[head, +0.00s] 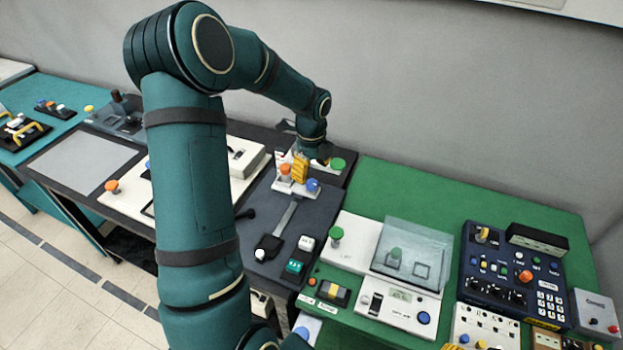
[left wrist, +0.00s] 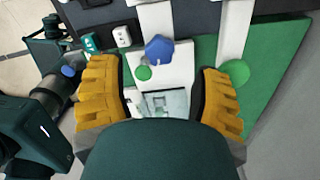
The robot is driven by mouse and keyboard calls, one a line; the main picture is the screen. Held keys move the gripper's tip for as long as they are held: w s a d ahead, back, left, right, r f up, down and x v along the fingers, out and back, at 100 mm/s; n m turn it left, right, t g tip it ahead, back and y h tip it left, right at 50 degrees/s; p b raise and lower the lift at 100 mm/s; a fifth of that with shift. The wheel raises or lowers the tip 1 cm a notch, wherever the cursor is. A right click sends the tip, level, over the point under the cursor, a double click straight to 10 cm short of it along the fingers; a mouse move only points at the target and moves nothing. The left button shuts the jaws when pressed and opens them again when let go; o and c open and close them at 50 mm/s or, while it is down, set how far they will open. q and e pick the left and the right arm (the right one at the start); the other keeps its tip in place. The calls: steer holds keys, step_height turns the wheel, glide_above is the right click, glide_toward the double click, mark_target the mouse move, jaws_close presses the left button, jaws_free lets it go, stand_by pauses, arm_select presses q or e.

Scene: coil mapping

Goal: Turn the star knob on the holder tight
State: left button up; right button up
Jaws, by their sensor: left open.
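The blue star knob (left wrist: 158,48) sits on the white holder (left wrist: 181,70) in the left wrist view. Its outline there is angular, with blunt lobes. In the head view the blue knob (head: 313,185) shows small at the right end of the white holder (head: 284,186). My left gripper (left wrist: 159,70) is open, with one yellow finger on each side of the knob in the picture and visible gaps to both. In the head view my left gripper (head: 301,166) is over the holder area, mostly hidden by its wrist. How far it is above the knob I cannot tell. My right gripper is not in view.
An orange knob (head: 285,170) and a green knob (head: 337,164) stand close to my left gripper. A dark panel (head: 272,215) with a lever lies in front. The green table (head: 470,195) to the right has free room at its back.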

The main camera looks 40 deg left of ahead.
mark_target(311, 183)
arm_select(q)
step_height(311, 183, up, 7)
stand_by(0.3)
stand_by(0.5)
